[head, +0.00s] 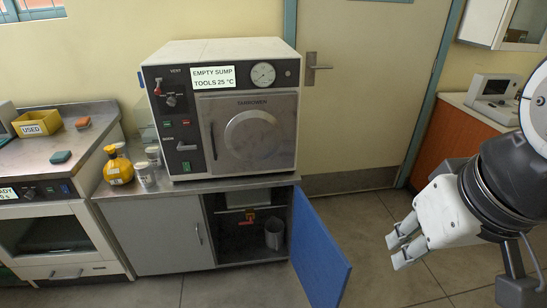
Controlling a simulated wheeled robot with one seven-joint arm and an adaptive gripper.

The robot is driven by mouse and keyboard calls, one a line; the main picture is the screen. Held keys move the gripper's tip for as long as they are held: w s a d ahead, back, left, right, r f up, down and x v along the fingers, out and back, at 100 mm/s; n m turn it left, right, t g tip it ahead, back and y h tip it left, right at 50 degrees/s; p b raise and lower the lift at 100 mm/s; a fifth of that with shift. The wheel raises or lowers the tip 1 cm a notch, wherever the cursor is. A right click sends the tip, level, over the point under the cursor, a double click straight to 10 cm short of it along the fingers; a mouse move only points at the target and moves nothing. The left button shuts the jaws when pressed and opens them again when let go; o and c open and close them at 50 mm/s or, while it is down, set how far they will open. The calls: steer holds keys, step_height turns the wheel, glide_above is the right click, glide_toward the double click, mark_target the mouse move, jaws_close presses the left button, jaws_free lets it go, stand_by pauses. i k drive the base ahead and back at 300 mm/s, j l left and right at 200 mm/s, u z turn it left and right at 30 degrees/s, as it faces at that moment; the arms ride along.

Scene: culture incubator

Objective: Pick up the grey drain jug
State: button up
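The grey drain jug (274,234) stands upright inside the open lower cabinet (205,217), at the right side of the opening. It is small in the head view and nothing covers its front. My gripper (394,252) is at the right of the picture, in front of the door and well to the right of the cabinet. Its two pale fingers are apart with nothing between them. The open blue cabinet door (318,255) stands between my gripper and the jug in the picture.
An incubator (250,130) with a label "EMPTY SUMP TOOLS 25 °C" stands on the cabinet. A yellow bottle (118,168) and white jars (145,175) stand at its left. A yellow "USED" bin (38,123) is on the left counter. The floor (372,245) before the room door is clear.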

mark_target(275, 227)
steer(key=u, duration=0.15)
steer(key=i+j, duration=0.15)
steer(key=j, duration=0.25)
steer(key=i+j, duration=0.15)
steer(key=j, duration=0.3)
steer(key=i+j, duration=0.15)
steer(key=j, duration=0.25)
steer(key=i+j+z, duration=0.1)
steer(key=j, duration=0.3)
steer(key=i+j, duration=0.2)
steer(key=j, duration=0.25)
steer(key=i+j, duration=0.1)
steer(key=j, duration=0.3)
